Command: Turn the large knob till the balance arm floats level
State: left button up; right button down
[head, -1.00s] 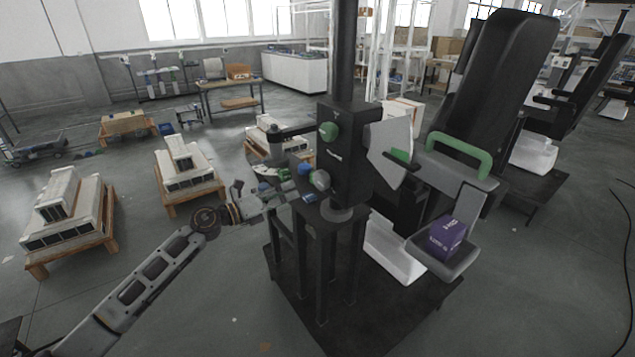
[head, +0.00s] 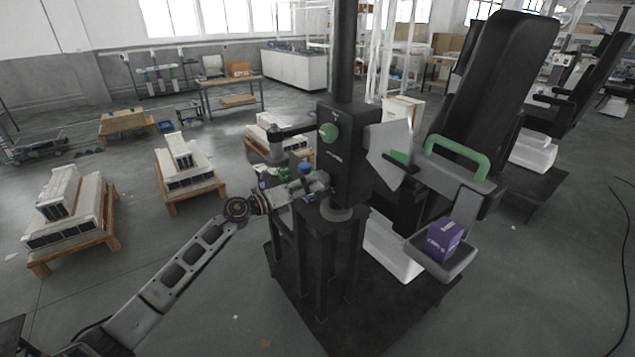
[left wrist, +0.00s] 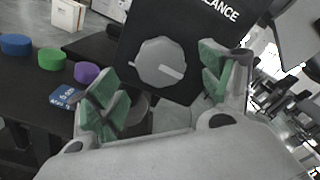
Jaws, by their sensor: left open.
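The large grey faceted knob (left wrist: 160,62) with a pale pointer bar sits on the black column housing (head: 350,160), under lettering that ends in "LANCE". The bar slants down to the right. My left gripper (left wrist: 158,92) is open, its green-padded fingers on either side of the knob in the left wrist view, with no clear contact. In the head view my left gripper (head: 312,186) is in front of the housing and hides the knob. The grey balance arm (head: 440,172) slopes down to the right and carries a tray with a purple box (head: 444,238). My right gripper is out of view.
A smaller green knob (head: 328,132) is higher on the housing. Blue (left wrist: 15,44), green (left wrist: 52,59) and purple (left wrist: 87,72) round pieces stand on a black surface beside a blue box (left wrist: 66,97). A green handle (head: 458,150) tops the arm.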

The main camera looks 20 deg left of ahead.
aim_at(323, 180)
pick_arm(q)
jog(key=x, duration=0.4)
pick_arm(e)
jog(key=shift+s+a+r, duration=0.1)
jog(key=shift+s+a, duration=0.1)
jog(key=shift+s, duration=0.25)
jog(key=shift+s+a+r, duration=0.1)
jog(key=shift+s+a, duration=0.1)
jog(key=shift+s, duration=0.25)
pick_arm(q)
jog(key=shift+c, duration=0.2)
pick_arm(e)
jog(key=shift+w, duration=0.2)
pick_arm(q)
jog(key=c, duration=1)
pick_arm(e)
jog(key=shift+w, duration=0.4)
